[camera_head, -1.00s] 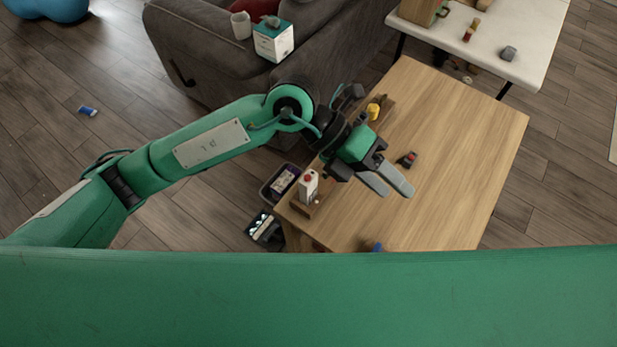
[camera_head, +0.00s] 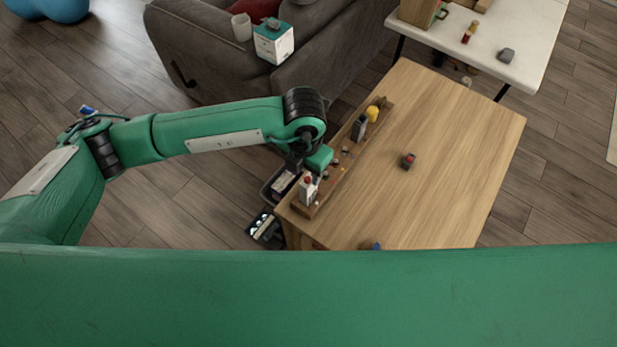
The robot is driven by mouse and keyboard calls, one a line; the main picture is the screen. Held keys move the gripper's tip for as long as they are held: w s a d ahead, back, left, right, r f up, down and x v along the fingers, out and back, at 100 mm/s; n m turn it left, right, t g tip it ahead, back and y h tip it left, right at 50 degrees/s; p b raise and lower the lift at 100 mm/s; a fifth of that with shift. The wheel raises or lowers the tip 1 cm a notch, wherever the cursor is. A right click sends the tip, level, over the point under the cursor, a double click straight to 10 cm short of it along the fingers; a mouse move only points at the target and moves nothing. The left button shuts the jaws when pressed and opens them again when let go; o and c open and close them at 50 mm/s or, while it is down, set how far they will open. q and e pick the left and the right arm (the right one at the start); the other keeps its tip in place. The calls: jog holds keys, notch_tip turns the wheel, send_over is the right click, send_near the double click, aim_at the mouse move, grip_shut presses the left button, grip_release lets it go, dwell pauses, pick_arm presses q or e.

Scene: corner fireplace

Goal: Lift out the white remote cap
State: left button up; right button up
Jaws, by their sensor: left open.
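I cannot pick out a white remote cap for certain. A white box with a red top (camera_head: 308,189) stands at the near end of a long wooden rack (camera_head: 338,178) on the table's left edge. A dark bin (camera_head: 268,193) with a dark, pale-marked item inside stands beside the table, below that edge. My left gripper (camera_head: 309,166) is over the table's left edge, just above and behind the white box and close to the bin. It is open, but its fingers are mostly hidden by its own body and wrist. My right gripper is not in view.
The wooden table (camera_head: 440,150) is mostly clear, with a small dark-and-red item (camera_head: 408,161) on it. The rack also holds a yellow item (camera_head: 372,113) and a dark upright item (camera_head: 359,128). A dark box (camera_head: 265,229) is on the floor. A grey sofa (camera_head: 340,50) stands behind.

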aim_at(309, 178)
pick_arm(q)
jog(key=f, duration=0.1)
jog(key=f+p, duration=0.1)
jog(key=f, duration=0.1)
jog(key=d+f+p, duration=0.1)
jog(key=f, duration=0.1)
jog(key=shift+w+f, duration=0.1)
jog(key=shift+w, duration=0.25)
jog(key=shift+f, duration=0.35)
jog(key=c, duration=1)
